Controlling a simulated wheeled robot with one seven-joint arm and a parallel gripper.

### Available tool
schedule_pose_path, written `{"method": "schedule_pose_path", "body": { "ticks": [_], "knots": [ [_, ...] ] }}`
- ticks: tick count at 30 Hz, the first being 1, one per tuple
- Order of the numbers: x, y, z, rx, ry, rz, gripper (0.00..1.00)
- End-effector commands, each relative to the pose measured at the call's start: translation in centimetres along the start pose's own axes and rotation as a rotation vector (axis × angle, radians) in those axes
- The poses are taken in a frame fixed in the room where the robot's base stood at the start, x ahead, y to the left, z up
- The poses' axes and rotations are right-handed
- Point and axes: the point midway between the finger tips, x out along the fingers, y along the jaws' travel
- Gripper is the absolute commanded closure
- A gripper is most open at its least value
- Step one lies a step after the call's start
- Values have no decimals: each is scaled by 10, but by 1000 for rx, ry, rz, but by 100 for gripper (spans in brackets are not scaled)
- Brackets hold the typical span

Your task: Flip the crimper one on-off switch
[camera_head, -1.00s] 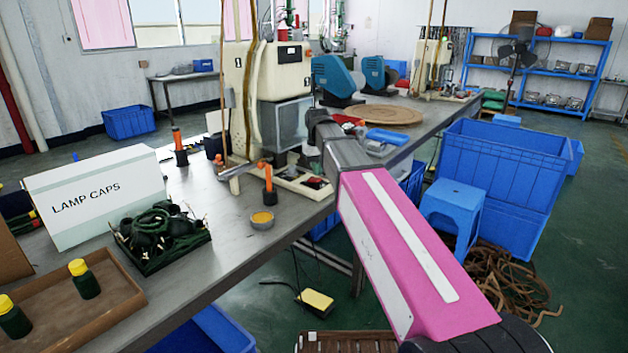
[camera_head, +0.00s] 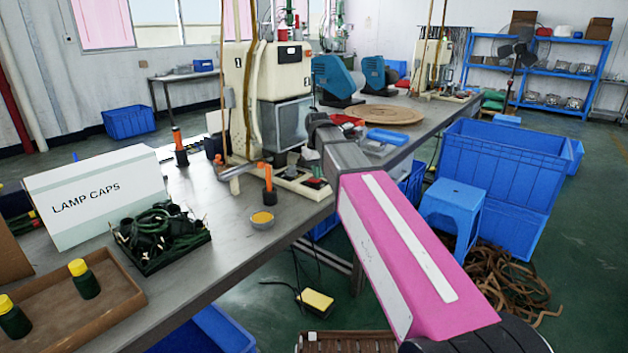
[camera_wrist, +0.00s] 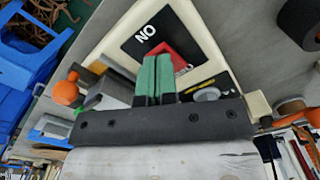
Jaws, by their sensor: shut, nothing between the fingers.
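Crimper one is the cream machine (camera_head: 268,75) on the near end of the workbench. In the wrist view its on-off switch plate (camera_wrist: 150,42) is black, with upside-down "ON" lettering and a red rocker switch (camera_wrist: 180,62). My gripper (camera_wrist: 154,62) shows there with its two green fingers shut together and empty. The fingertips overlap the switch plate just left of the red part; I cannot tell whether they touch it. In the head view the dark end of my arm is in front of the crimper's right side, and the fingers and switch are hidden.
The workbench (camera_head: 200,275) holds a lamp caps box (camera_head: 100,195), a tray of dark green parts (camera_head: 160,235) and an orange-handled tool (camera_head: 268,180) near the crimper. A blue stool (camera_head: 455,205) and blue crates (camera_head: 510,165) stand right of my arm.

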Motion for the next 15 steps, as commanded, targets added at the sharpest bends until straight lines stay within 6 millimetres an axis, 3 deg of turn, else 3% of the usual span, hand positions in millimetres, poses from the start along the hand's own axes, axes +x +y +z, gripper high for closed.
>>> {"method": "schedule_pose_path", "body": {
  "ticks": [15],
  "knots": [
    [7, 0, 0, 0, 0, 0, 100]
  ]
}}
